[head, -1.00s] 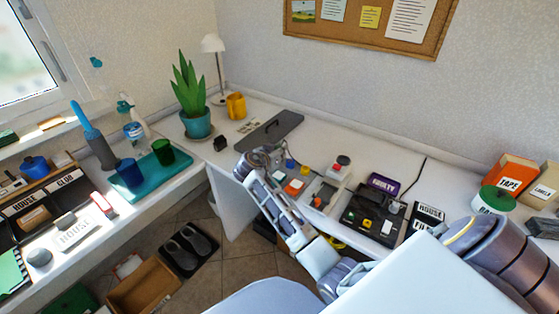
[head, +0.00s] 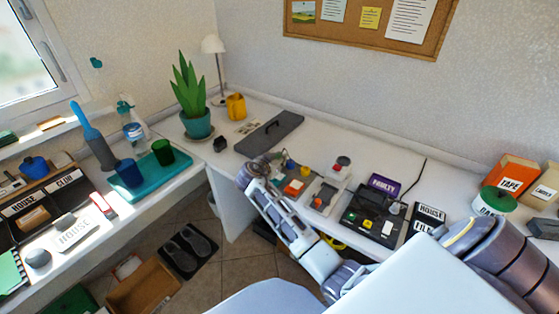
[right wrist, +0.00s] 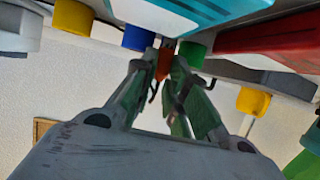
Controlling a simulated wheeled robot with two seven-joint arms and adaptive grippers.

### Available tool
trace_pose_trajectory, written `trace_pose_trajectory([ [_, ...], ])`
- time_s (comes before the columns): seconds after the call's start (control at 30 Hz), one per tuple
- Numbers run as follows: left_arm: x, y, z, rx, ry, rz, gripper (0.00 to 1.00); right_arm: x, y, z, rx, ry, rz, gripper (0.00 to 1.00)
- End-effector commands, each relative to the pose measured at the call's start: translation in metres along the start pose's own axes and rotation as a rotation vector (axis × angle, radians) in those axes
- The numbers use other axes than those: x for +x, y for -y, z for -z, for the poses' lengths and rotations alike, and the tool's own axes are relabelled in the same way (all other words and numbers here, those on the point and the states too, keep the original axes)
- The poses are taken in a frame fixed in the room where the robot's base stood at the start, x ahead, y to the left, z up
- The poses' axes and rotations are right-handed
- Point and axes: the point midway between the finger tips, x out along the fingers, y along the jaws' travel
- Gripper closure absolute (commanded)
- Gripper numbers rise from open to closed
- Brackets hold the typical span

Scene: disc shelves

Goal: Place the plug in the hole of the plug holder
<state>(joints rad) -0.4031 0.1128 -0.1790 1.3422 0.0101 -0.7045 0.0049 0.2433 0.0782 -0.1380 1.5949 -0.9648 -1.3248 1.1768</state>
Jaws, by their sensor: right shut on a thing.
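My right gripper (head: 281,161) is over the desk, by a grey fixture (head: 302,173) with small coloured parts. In the right wrist view, its fingers (right wrist: 165,72) are shut on a small orange-red piece (right wrist: 164,62), which may be the plug. A blue cylinder (right wrist: 138,38) and a green cylinder (right wrist: 192,52) stand on either side of that piece, close to the fingertips. I cannot tell which part is the plug holder; its hole does not show. In the head view the held piece is too small to make out. My left gripper is not in view.
An orange block (head: 294,187) is close to the gripper. A grey tray (head: 325,192), a black box (head: 372,213) and a purple FAULTY box (head: 384,184) stand to the right. A dark flat board (head: 269,133) lies behind. Bare white desk shows along the back.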

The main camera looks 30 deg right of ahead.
Motion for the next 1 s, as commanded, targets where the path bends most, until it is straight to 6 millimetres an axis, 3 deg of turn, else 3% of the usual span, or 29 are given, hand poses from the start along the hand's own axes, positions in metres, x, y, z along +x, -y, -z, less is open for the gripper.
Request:
trace_pose_trajectory([
  [0.43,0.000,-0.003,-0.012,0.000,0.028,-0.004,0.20,0.001,0.000,-0.002,0.000,0.000,0.000,1.00],
  [0.47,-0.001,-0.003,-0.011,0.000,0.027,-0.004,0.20,0.001,0.000,-0.002,0.000,0.000,0.000,0.83],
  [0.53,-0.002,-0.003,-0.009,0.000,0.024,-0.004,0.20,0.001,0.000,-0.002,0.000,0.000,0.000,0.76],
  [1.0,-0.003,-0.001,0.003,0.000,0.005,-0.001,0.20,0.001,0.000,-0.001,0.000,0.000,0.000,0.76],
])
